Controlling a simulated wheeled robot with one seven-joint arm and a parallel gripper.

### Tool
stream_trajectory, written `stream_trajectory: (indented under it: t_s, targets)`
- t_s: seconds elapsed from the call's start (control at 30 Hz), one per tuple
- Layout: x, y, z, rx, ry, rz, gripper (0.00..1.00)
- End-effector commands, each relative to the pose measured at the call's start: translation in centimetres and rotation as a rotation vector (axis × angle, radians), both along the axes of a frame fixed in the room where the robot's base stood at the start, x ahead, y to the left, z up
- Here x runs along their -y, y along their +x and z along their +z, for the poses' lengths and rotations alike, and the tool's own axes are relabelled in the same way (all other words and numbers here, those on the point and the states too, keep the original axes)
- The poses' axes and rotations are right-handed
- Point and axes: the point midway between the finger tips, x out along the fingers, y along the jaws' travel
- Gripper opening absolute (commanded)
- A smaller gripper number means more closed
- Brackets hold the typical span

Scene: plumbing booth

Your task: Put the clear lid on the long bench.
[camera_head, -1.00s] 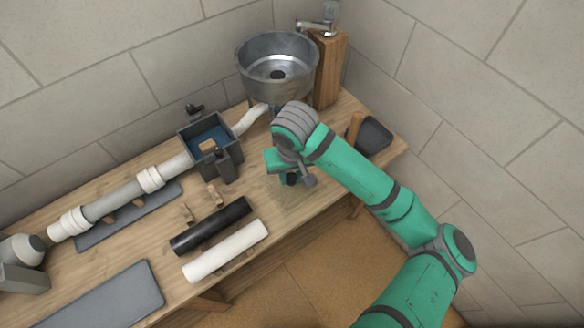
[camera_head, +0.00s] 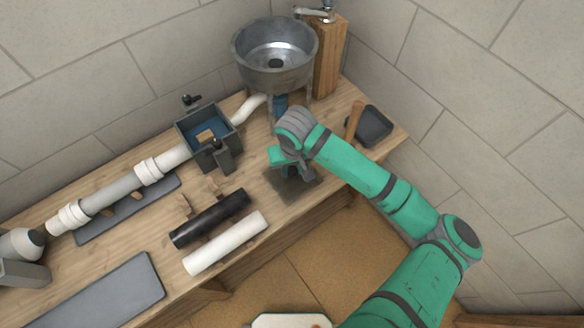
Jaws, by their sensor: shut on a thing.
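The long bench (camera_head: 140,236) is a wooden top running along the wall, from the lower left to the upper right. The clear lid (camera_head: 303,186) shows as a see-through, greyish square over the bench's right part, near its front edge. My gripper (camera_head: 291,172) is directly above the lid and is shut on it. The jaws and their hold are partly hidden by my wrist. I cannot tell whether the lid touches the bench top or is held just above it.
A black tube (camera_head: 210,218) and a white tube (camera_head: 225,243) lie left of the lid. An open grey box (camera_head: 222,160) with blue inside and a metal basin (camera_head: 275,60) stand behind. A dark pan (camera_head: 376,126) is at the right end. A grey mat (camera_head: 105,295) lies front left.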

Motion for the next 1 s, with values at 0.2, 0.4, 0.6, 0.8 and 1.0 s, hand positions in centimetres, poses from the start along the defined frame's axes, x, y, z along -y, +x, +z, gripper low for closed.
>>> stream_trajectory:
  t_s: [0.2,0.4,0.6,0.8,1.0]
  targets:
    - [0.1,0.0,-0.2,0.0,0.0,-0.002,0.46]
    - [0.0,0.0,-0.2,0.0,0.0,0.0,0.46]
    - [0.0,0.0,0.4,0.0,0.0,0.0,0.46]
    - [0.0,-0.4,3.6,0.001,0.001,0.0,0.46]
    - [0.1,-0.9,7.6,0.002,0.0,0.002,0.46]
